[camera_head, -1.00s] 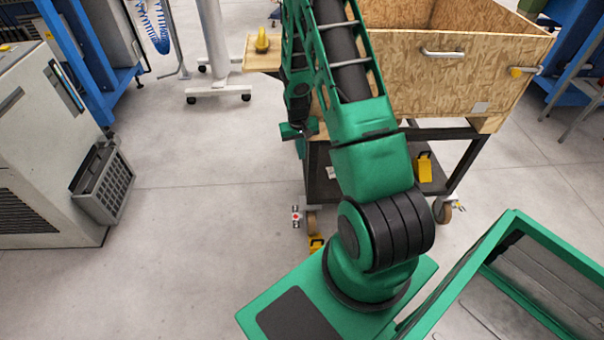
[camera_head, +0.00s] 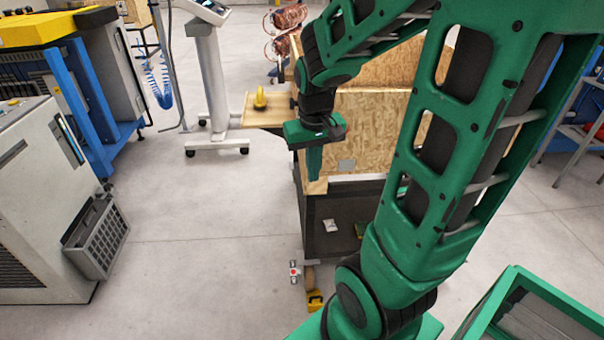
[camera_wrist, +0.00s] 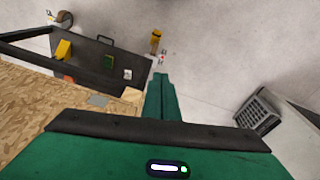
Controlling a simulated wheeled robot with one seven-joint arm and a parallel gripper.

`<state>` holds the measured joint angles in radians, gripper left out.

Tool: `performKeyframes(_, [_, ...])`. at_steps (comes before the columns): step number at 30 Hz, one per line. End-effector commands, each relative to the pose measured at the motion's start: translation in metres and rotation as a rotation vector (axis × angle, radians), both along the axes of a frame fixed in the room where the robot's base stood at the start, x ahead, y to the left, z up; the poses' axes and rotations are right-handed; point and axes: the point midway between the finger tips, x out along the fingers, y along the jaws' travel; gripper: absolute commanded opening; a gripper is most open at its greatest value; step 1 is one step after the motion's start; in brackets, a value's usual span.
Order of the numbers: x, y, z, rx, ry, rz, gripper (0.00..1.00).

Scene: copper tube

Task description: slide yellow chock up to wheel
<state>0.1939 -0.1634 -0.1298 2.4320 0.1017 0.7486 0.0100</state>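The yellow chock (camera_head: 315,300) lies on the floor at the front left corner of the cart, close to a caster wheel (camera_head: 309,275). It also shows in the wrist view (camera_wrist: 156,42), beyond my fingertips. Whether chock and wheel touch is too small to tell. My gripper (camera_head: 314,172) points down beside the cart's wooden box, well above the floor and the chock. In the wrist view its two green fingers (camera_wrist: 161,84) lie together, with nothing seen between them.
The cart's wooden box (camera_head: 375,125) stands over a dark lower shelf (camera_head: 340,235). In the wrist view another yellow block (camera_wrist: 64,50) shows at the shelf. A grey basket (camera_head: 98,238) hangs on a machine at left. The floor (camera_head: 200,260) between is clear.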

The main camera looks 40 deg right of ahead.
Motion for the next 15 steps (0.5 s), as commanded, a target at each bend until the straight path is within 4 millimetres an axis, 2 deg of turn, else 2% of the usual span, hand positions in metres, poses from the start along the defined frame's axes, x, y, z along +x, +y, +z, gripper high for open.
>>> performKeyframes(3, [-0.035,0.012,0.018,0.013,-0.011,0.000,0.00])
performKeyframes(9, [-0.100,0.016,0.030,0.056,0.030,-0.069,0.00])
performKeyframes(12, [-0.126,0.017,0.032,0.080,0.056,-0.112,0.00])
performKeyframes(15, [-0.142,0.018,0.032,0.098,0.075,-0.139,0.00])
